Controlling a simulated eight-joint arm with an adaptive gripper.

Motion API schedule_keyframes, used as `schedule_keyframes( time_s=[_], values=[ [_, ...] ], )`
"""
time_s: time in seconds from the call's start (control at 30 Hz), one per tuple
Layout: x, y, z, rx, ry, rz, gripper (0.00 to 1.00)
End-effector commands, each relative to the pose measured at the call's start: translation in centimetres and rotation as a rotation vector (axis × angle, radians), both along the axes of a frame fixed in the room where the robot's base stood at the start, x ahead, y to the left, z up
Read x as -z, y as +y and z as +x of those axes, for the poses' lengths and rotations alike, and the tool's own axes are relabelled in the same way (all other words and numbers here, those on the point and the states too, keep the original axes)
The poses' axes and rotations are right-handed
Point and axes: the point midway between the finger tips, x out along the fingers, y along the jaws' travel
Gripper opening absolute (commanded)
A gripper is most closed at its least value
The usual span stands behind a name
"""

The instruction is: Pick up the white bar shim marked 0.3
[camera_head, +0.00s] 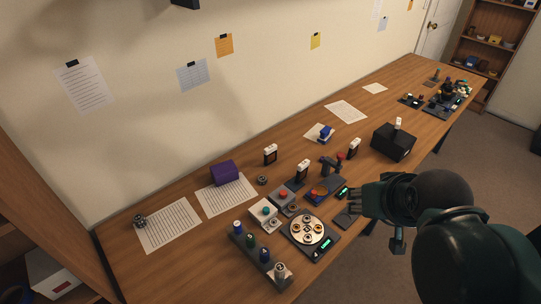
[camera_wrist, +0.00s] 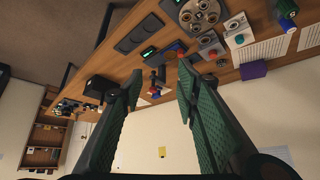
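Several small upright pieces with white tops and dark lower parts stand on the bench in the head view: one at the back left (camera_head: 270,150), one in the middle (camera_head: 302,165), one further right (camera_head: 354,144). Another small white upright piece (camera_head: 397,123) is on the black box. No 0.3 marking is legible, so I cannot tell which, if any, is the white bar shim. My gripper (camera_head: 356,200) is over the bench's front edge, right of the round tray. In the wrist view my gripper (camera_wrist: 160,75) has its two green fingers spread, with nothing held between them.
The round tray of rings (camera_head: 326,229), a row of coloured cylinders (camera_head: 249,241) and button blocks crowd the near bench. A purple box (camera_head: 225,173) lies behind on paper. The black box (camera_head: 393,142) is to the right. Bare wood (camera_head: 190,262) shows at front left.

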Motion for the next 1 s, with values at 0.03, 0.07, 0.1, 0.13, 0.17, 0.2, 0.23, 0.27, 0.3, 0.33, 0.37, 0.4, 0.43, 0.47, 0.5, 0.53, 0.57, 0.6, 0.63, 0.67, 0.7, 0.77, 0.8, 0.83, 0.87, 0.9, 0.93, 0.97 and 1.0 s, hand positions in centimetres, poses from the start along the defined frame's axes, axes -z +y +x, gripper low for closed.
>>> schedule_keyframes(
  time_s=[0.03, 0.07, 0.1, 0.13, 0.17, 0.2, 0.23, 0.27, 0.3, 0.33, 0.37, 0.4, 0.43, 0.47, 0.5, 0.53, 0.57, 0.6, 0.63, 0.67, 0.7, 0.77, 0.8, 0.83, 0.87, 0.9, 0.93, 0.97, 1.0],
  values=[
    [-0.3, 0.4, 0.6, -0.01, -0.011, 0.004, 0.31],
    [-0.6, 0.7, 1.1, -0.017, -0.021, 0.006, 0.31],
    [-0.9, 1.1, 1.8, -0.028, -0.036, 0.011, 0.31],
    [-1.2, 1.5, 2.3, -0.038, -0.048, 0.015, 0.31],
    [-1.6, 1.8, 2.9, -0.048, -0.063, 0.02, 0.31],
    [-2.1, 2.4, 3.9, -0.061, -0.082, 0.025, 0.31],
    [-2.6, 2.9, 4.6, -0.074, -0.1, 0.031, 0.31],
    [-3.0, 3.4, 5.4, -0.086, -0.117, 0.036, 0.31],
    [-3.6, 4.2, 6.4, -0.101, -0.142, 0.044, 0.31],
    [-4.1, 4.7, 7.2, -0.113, -0.162, 0.049, 0.31],
    [-4.6, 5.2, 8.1, -0.124, -0.181, 0.054, 0.31],
    [-5.3, 6.0, 9.1, -0.14, -0.209, 0.061, 0.31],
    [-5.8, 6.5, 10.0, -0.15, -0.23, 0.067, 0.31],
    [-6.3, 7.1, 10.8, -0.161, -0.25, 0.072, 0.31],
    [-7.0, 7.8, 11.8, -0.174, -0.277, 0.079, 0.31],
    [-7.6, 8.3, 12.6, -0.183, -0.298, 0.084, 0.31],
    [-8.1, 8.9, 13.3, -0.192, -0.318, 0.089, 0.31],
    [-8.8, 9.6, 14.3, -0.203, -0.345, 0.096, 0.31],
    [-9.3, 10.1, 15.1, -0.211, -0.366, 0.099, 0.31],
    [-9.9, 10.6, 15.8, -0.217, -0.386, 0.106, 0.31],
    [-10.6, 11.2, 16.8, -0.227, -0.413, 0.11, 0.31],
    [-11.6, 12.2, 18.2, -0.238, -0.453, 0.118, 0.31],
    [-12.3, 12.8, 19.0, -0.244, -0.48, 0.126, 0.31],
    [-12.8, 13.3, 19.7, -0.249, -0.5, 0.129, 0.31],
    [-13.3, 13.7, 20.4, -0.252, -0.52, 0.132, 0.31],
    [-13.9, 14.3, 21.2, -0.257, -0.545, 0.138, 0.31],
    [-14.4, 14.8, 21.9, -0.261, -0.565, 0.142, 0.31],
    [-14.9, 15.2, 22.5, -0.262, -0.585, 0.144, 0.31],
    [-15.6, 15.7, 23.3, -0.264, -0.611, 0.149, 0.31]
  ],
)
